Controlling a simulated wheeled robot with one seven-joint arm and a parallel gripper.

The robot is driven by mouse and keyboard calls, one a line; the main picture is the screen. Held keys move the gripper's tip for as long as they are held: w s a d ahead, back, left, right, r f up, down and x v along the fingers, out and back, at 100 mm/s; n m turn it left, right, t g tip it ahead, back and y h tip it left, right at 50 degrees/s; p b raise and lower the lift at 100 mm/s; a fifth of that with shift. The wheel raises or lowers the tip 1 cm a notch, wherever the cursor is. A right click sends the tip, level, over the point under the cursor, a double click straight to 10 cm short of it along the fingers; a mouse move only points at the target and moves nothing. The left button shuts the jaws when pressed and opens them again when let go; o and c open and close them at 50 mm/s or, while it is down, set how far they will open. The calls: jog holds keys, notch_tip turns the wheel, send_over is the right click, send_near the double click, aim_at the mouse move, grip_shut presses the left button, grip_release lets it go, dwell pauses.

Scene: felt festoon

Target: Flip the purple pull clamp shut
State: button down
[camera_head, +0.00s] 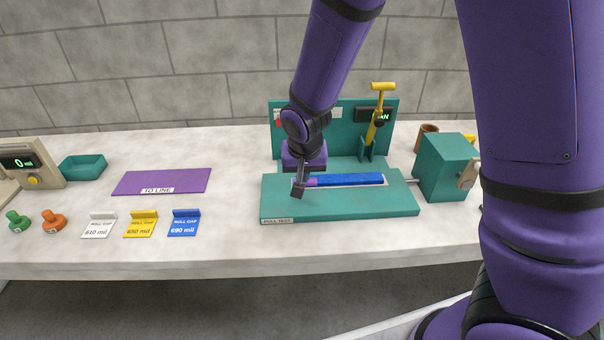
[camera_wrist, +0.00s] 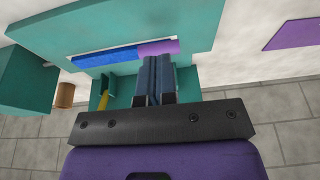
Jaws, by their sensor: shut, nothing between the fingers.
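The purple pull clamp (camera_head: 311,181) is a small purple piece at the left end of a blue strip (camera_head: 350,179) on the teal pull-test base (camera_head: 340,204). In the wrist view the purple clamp (camera_wrist: 158,47) lies just beyond my fingertips, in line with the blue strip (camera_wrist: 105,56). My gripper (camera_head: 298,189) is shut and empty, pointing down at the left end of the strip, beside the clamp. Whether the fingers touch it I cannot tell. My fingers partly hide the clamp, and its open or closed position is unclear.
A yellow lever (camera_head: 379,115) stands behind the base, before a teal back panel (camera_head: 290,125). A teal box (camera_head: 443,168) and brown cup (camera_head: 427,137) are at right.

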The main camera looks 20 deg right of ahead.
jog(key=shift+s+a+r, duration=0.25)
jog(key=shift+s+r, duration=0.5)
jog(key=shift+s, duration=0.35)
jog(key=shift+s+a+r, duration=0.2)
jog(key=shift+s+r, duration=0.55)
jog(key=shift+s, duration=0.3)
jog(key=s+d+r+y, duration=0.1)
jog(key=s+d+r, duration=0.2)
jog(key=d+r, duration=0.35)
jog(key=s+d+r, duration=0.4)
jog(key=r, duration=0.5)
jog(key=s+d+r+n+t, duration=0.1)
jog(key=s+d+r, duration=0.1)
jog(key=s, duration=0.4)
jog(key=s+d+r+n+t, duration=0.1)
jog(key=s+d+r, duration=0.2)
jog(key=s+r, duration=0.2)
jog(key=shift+s+d+r, duration=0.15)
jog(key=shift+s+r, duration=0.15)
jog(key=shift+s, duration=0.55)
jog(key=shift+w, duration=0.1)
